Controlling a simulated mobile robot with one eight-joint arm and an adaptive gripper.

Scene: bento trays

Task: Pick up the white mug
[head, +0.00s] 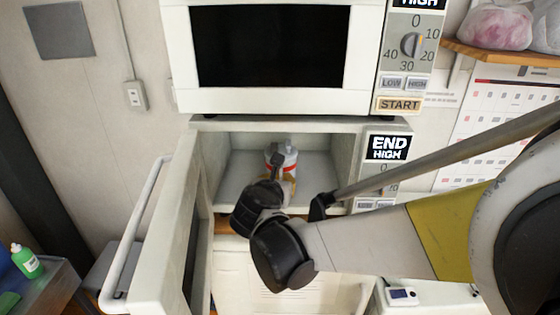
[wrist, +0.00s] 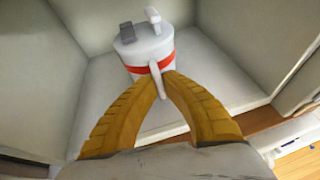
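The white mug (head: 291,161) has a red band and a lid with a grey piece and a white piece on top. It is inside the lower microwave (head: 237,170), whose door is open. In the wrist view the mug (wrist: 146,50) is upright, with its handle toward me. My gripper (wrist: 164,80) has its yellow fingers closed together at the tips, with the handle between them. In the head view my wrist hides the mug's lower part and most of the fingers. I cannot tell whether the mug's base touches the microwave floor.
The microwave door (head: 172,225) stands open on the left. Another microwave (head: 270,100) sits directly above. A side table with a green bottle (head: 27,262) is at far left.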

